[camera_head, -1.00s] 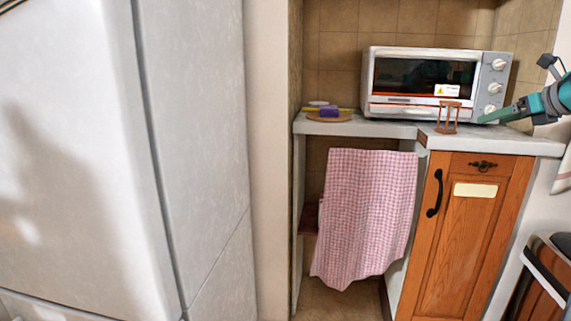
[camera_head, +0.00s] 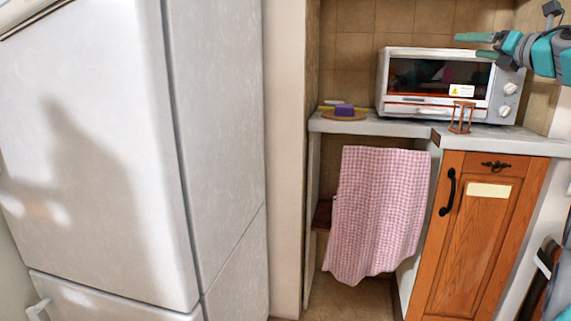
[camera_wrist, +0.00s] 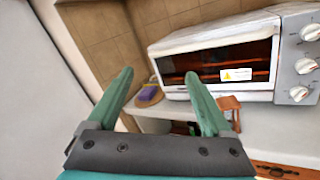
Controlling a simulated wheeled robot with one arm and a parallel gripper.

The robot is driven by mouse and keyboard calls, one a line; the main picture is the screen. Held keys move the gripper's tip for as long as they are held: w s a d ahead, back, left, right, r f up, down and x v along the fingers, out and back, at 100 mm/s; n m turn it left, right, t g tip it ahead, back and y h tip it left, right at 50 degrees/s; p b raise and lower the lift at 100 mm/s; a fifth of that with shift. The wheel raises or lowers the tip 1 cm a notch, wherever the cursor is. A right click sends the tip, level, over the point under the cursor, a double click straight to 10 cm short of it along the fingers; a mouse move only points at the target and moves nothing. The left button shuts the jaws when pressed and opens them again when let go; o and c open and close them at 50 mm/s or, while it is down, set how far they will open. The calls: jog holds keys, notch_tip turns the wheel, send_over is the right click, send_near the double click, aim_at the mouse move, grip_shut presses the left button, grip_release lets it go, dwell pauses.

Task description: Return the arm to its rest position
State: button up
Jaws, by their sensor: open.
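My gripper (camera_head: 474,45) is at the upper right in the head view, raised in front of the toaster oven's upper right part. Its two teal fingers are apart with nothing between them. In the wrist view my gripper (camera_wrist: 158,92) also shows open and empty, pointing toward the counter and the tiled wall. My teal and grey arm enters from the right edge of the head view.
A white toaster oven (camera_head: 431,114) stands on the counter (camera_head: 385,127). A small wooden hourglass-like stand (camera_head: 461,117) and a purple block (camera_head: 344,110) sit there too. A checked cloth (camera_head: 378,215) hangs below. A wooden cabinet (camera_head: 476,240) and a fridge (camera_head: 95,160) flank it.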

notch_tip(320, 180, up, 7)
jog(key=a+m+t+h, duration=0.2)
jog(key=m+t+h, duration=0.25)
jog(key=m, duration=0.55)
jog(key=s+d+f+m+g+h, duration=0.1)
jog(key=s+f+m+g+h, duration=0.25)
jog(key=f+m, duration=0.5)
jog(key=s+d+f+m+g+h, duration=0.1)
jog(key=s+f+m+g+h, duration=0.3)
jog(key=f+m, duration=0.45)
jog(key=s+a+f+m+g+y, duration=0.1)
jog(key=s+a+f+m+g, duration=0.2)
jog(key=f, duration=0.7)
jog(key=s+a+f+m+g, duration=0.1)
jog(key=s+a+f+g, duration=0.35)
jog(key=f, duration=0.55)
jog(key=s+a+f+m+g+y, duration=0.1)
jog(key=s+a+f+g+y, duration=0.1)
jog(key=s+a+f, duration=0.5)
jog(key=s+a+f+m+g+y, duration=0.1)
jog(key=s+a+f+g, duration=0.3)
jog(key=s, duration=1.1)
jog(key=s+a+f+g+y, duration=0.3)
jog(key=s+a+f+y, duration=0.1)
jog(key=s+a+f, duration=0.6)
notch_tip(320, 180, down, 3)
jog(key=shift+s+a+r+m+g, duration=0.1)
jog(key=shift+s+a+m+g, duration=0.25)
jog(key=shift+s, duration=0.55)
